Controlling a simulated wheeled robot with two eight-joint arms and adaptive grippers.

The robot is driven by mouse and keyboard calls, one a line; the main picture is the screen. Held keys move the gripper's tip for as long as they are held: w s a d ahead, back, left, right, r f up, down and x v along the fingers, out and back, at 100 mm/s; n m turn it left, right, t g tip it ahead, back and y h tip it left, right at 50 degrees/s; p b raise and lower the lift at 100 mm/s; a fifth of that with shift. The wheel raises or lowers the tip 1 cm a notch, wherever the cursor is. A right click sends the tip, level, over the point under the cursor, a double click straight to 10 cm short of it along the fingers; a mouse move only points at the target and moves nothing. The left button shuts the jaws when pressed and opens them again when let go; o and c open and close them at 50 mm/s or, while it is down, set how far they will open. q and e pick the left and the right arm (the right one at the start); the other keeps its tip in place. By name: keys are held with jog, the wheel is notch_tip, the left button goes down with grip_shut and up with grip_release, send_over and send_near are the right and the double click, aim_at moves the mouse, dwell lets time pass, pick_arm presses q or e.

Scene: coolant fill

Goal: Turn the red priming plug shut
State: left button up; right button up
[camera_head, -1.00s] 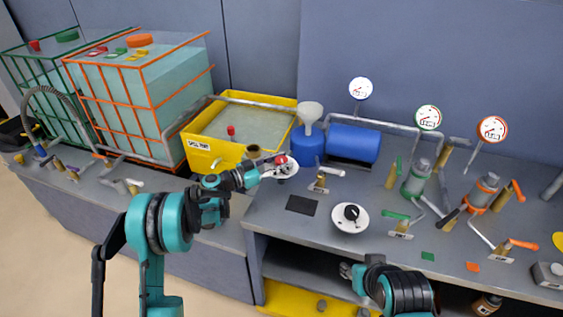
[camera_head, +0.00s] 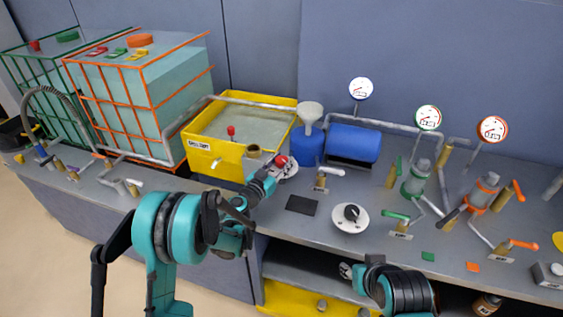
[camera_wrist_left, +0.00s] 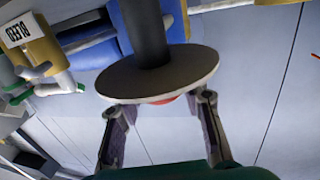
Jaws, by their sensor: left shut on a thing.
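The red priming plug (camera_head: 282,160) sits at the light round flange (camera_head: 292,171) on the bench, just right of the yellow tank. My left gripper (camera_head: 277,166) is at the plug and shut on it. In the left wrist view the two fingers (camera_wrist_left: 160,100) stand on either side of the red plug (camera_wrist_left: 163,99). Most of the plug is hidden there behind a grey disc (camera_wrist_left: 150,75) with a dark post. My right gripper (camera_head: 346,270) is low, in front of the bench's open shelf; its jaws are too small to read.
The yellow tank (camera_head: 189,150) and blue funnel container (camera_head: 307,146) stand close behind the plug. Caged tanks (camera_head: 135,98) stand at the left.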

pick_arm(q)
jog(key=shift+y, duration=0.3)
jog(key=o, duration=1.2)
jog(key=v, duration=1.2)
jog(key=shift+f, duration=0.2)
jog(key=shift+r, duration=0.1)
